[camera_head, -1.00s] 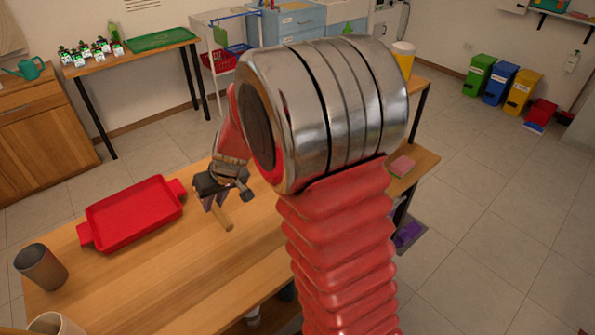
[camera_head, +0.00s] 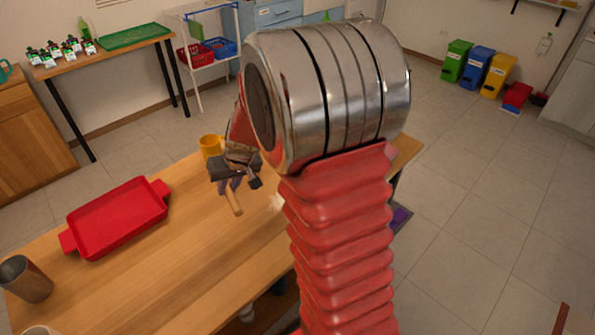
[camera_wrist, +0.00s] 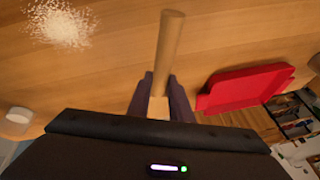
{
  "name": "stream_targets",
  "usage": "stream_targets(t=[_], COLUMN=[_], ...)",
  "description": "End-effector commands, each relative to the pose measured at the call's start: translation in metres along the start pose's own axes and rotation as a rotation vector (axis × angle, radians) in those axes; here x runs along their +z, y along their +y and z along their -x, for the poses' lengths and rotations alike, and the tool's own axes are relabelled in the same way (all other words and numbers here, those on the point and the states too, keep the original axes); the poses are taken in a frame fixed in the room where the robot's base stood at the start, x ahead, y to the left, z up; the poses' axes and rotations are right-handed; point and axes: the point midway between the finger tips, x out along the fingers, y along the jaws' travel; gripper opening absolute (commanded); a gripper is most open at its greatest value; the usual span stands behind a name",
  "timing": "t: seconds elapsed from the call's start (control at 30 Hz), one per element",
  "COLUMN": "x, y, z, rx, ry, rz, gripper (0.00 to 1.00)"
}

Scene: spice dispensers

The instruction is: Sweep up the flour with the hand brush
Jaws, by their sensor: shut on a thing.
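My gripper (camera_head: 230,186) is shut on a light wooden handle (camera_head: 235,202), which I take to be the hand brush. The handle sticks out past the fingers. In the wrist view my gripper (camera_wrist: 158,88) holds the handle (camera_wrist: 169,50) between two dark fingers, over the wooden table. No bristles can be made out. The flour (camera_wrist: 60,23) is a loose white patch on the table at the upper left of the wrist view, apart from the handle. In the head view a pale bit of the flour (camera_head: 277,201) shows beside my arm, which partly hides that area.
A red tray (camera_head: 118,219) lies on the wooden table (camera_head: 165,270), left of my gripper; it also shows in the wrist view (camera_wrist: 243,91). A yellow mug (camera_head: 210,146) stands behind my gripper. A metal cup (camera_head: 25,279) stands at the left. The front middle is clear.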

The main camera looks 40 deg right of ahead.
Motion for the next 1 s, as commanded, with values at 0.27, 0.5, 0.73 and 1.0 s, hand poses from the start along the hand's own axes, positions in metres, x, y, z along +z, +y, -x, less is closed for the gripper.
stream_targets(t=[0.27,0.5,0.73,1.0], x=[0.004,0.017,0.022,0.021], y=[0.111,0.181,0.198,0.197], z=[0.022,0.041,0.046,0.046], rx=[0.114,0.188,0.206,0.205], ry=[0.059,0.104,0.117,0.116], rz=[-0.278,-0.465,-0.512,-0.510], gripper=[0.00,0.00,0.00,0.00])
